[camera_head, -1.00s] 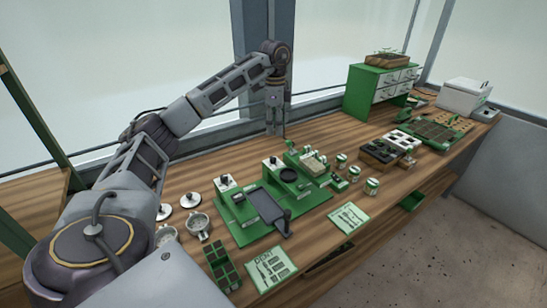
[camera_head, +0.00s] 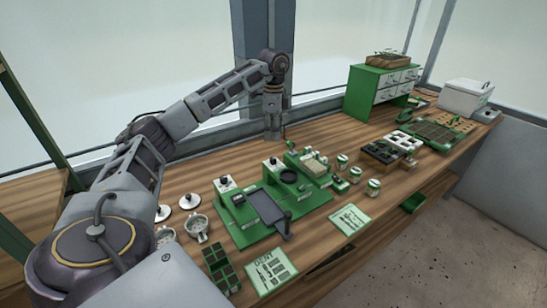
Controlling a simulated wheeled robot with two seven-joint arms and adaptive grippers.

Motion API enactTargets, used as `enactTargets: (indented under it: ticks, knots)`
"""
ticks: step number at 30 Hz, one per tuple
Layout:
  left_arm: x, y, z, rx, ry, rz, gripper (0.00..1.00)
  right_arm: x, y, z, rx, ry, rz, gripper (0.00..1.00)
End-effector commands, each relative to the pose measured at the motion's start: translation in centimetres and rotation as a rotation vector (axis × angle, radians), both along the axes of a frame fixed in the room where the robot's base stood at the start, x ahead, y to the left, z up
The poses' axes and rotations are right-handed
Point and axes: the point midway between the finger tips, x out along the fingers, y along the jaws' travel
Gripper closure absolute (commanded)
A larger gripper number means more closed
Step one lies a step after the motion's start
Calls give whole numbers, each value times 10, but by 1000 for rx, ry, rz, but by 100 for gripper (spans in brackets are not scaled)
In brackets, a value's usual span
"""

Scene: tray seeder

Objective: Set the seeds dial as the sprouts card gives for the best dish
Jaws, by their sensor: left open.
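My left gripper (camera_head: 273,131) points down, open and empty, behind the green seeder (camera_head: 235,236) and above the back of the bench. Two printed cards lie in front, one at the left (camera_head: 270,269) and one at the right (camera_head: 350,219). Their text is not readable here, so I cannot tell which is the sprouts card. My right gripper is out of view.
Several small jars (camera_head: 355,175) stand right of the seeder. Beyond them are a dark tray with white pieces (camera_head: 382,154), a green drawer cabinet (camera_head: 366,101) and a white box (camera_head: 464,96). Metal cups (camera_head: 197,229) and a green cell tray (camera_head: 222,268) lie at the left front.

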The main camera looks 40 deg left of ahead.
Motion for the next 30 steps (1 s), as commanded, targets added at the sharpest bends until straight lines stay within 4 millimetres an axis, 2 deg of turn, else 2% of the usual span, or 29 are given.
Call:
enactTargets:
  ticks: [21,30]
  knots:
    - [-1,0,-94,0,4,0,55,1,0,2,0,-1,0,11]
    - [-1,0,-112,0,1,0,55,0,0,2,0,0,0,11]
